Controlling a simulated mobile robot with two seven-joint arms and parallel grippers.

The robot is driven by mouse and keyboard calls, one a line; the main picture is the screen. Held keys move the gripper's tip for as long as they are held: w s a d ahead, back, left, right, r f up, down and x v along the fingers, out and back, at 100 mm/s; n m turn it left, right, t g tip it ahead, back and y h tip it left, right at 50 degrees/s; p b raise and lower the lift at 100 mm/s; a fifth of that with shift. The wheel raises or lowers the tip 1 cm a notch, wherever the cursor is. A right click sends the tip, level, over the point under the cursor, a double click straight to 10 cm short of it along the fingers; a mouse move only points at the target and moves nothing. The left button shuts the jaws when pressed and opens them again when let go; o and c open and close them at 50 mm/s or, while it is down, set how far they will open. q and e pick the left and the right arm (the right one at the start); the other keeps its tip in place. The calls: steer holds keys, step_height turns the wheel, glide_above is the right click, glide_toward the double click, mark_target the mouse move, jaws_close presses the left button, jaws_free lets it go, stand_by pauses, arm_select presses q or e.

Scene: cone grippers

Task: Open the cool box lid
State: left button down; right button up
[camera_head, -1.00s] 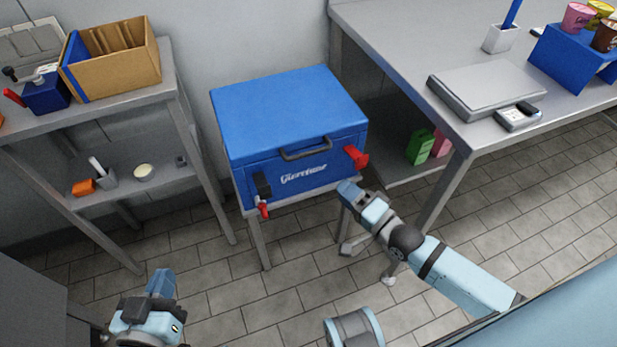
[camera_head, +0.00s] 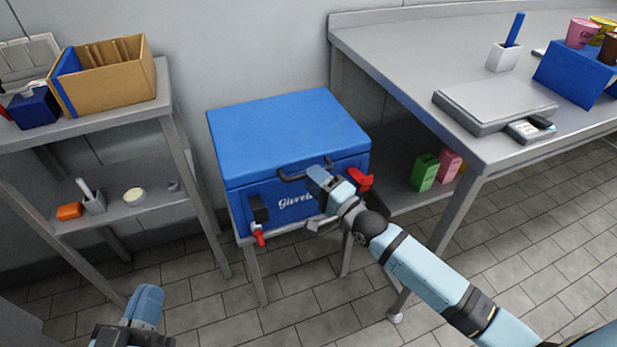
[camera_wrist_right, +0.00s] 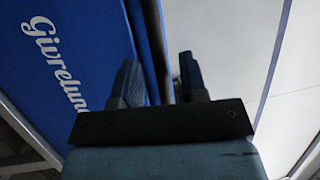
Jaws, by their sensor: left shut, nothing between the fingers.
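The blue cool box (camera_head: 275,140) stands on a low metal stand, and its lid is down. A dark handle (camera_head: 290,178) is on its front. A red latch piece (camera_head: 360,180) sticks out at the front right corner; a black latch with a red end (camera_head: 259,238) hangs at the front left. My right gripper (camera_head: 314,177) is at the right part of the handle. In the right wrist view its fingers (camera_wrist_right: 162,82) are apart, with the dark handle bar (camera_wrist_right: 157,45) running between or just beyond them; contact is unclear. My left gripper (camera_head: 148,293) is shut and empty, low at the left.
A metal shelf (camera_head: 120,105) with a cardboard box (camera_head: 115,80) stands left of the cool box. A steel table (camera_head: 400,60) with a scale (camera_head: 495,103) stands to the right. The wall is close behind the box; the floor in front is open.

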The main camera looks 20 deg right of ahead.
steer(key=shift+x, duration=0.95)
arm_select(q)
steer(key=shift+s+d+r, duration=0.1)
steer(key=shift+s+r, duration=0.05)
steer(key=shift+r, duration=0.4)
arm_select(e)
steer(key=shift+w+a, duration=0.1)
steer(key=shift+w, duration=0.05)
